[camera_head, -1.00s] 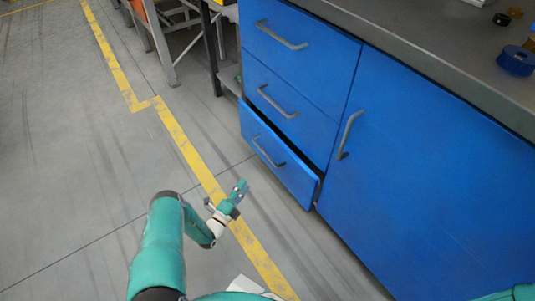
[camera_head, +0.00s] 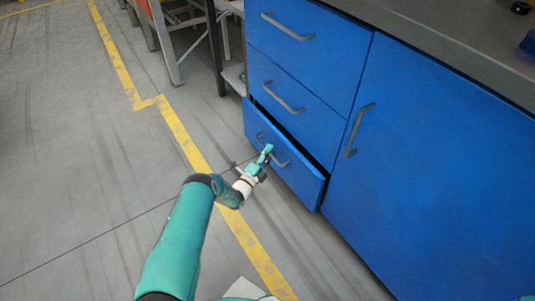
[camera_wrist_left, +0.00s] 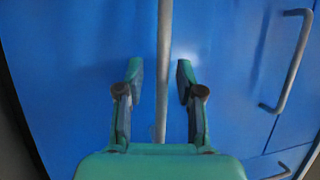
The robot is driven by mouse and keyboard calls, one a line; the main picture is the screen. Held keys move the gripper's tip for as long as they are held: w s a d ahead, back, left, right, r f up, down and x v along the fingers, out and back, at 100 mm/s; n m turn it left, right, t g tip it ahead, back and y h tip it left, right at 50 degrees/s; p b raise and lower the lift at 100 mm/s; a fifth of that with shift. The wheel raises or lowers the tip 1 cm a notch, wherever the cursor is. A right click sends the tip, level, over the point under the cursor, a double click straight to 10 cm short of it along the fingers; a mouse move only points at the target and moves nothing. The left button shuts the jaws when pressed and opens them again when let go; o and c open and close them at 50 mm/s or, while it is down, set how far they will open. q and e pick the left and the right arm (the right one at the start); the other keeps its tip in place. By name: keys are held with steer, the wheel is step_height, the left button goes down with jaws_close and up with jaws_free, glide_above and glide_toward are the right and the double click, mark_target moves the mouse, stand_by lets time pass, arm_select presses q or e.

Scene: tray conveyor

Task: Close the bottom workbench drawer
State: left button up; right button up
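The blue bottom drawer (camera_head: 303,182) of the workbench stands slightly open, with a dark gap along its top edge. Its grey bar handle (camera_head: 281,161) is partly hidden by my left gripper (camera_head: 266,153), which is right in front of it. In the left wrist view, a grey bar (camera_wrist_left: 164,60), seemingly this handle, runs between the two spread fingers of the left gripper (camera_wrist_left: 159,85). Neither finger visibly touches it. The middle drawer (camera_head: 300,100) and top drawer (camera_head: 300,50) look shut. My right gripper is not in view.
A cupboard door (camera_head: 430,170) with a grey handle (camera_head: 357,130) is to the right, under a grey worktop (camera_head: 450,45). Grey floor with a yellow line (camera_head: 185,140) is open to the left. A metal frame (camera_head: 165,45) stands behind.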

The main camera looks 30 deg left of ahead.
arm_select(q)
steer(key=shift+w+r, duration=0.1)
steer(key=shift+w, duration=0.2)
jaws_close()
steer(key=shift+d, duration=0.1)
